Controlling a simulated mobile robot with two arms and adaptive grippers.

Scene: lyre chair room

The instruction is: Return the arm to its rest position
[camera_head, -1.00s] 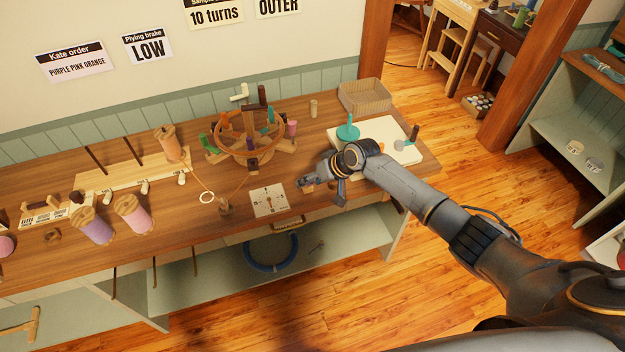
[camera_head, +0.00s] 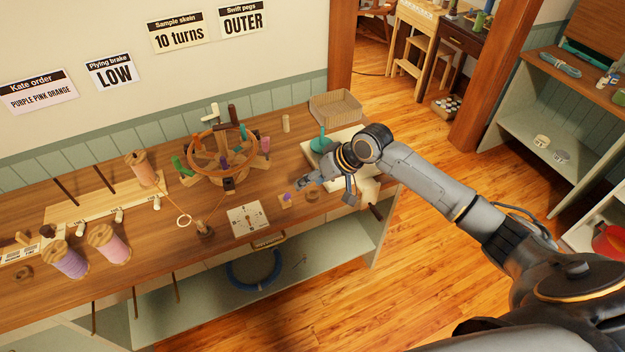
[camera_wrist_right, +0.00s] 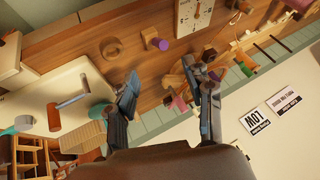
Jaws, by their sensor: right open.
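My right arm reaches in from the right in the head view. Its gripper (camera_head: 325,183) is over the right part of the wooden bench (camera_head: 280,200), in front of the white board (camera_head: 345,142). In the right wrist view the gripper (camera_wrist_right: 168,100) has its two dark fingers spread apart, with nothing between them. Beyond the fingers a small block with a purple peg (camera_wrist_right: 152,40) and a wooden ring (camera_wrist_right: 111,48) lie on the bench. My left gripper is in neither view.
The wheel-like swift (camera_head: 222,155) with coloured pegs stands left of my gripper. A wicker basket (camera_head: 335,107) is at the bench's back right. Purple (camera_head: 66,260) and pink (camera_head: 108,243) spools are at the left. Open floor (camera_head: 430,150) lies right of the bench.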

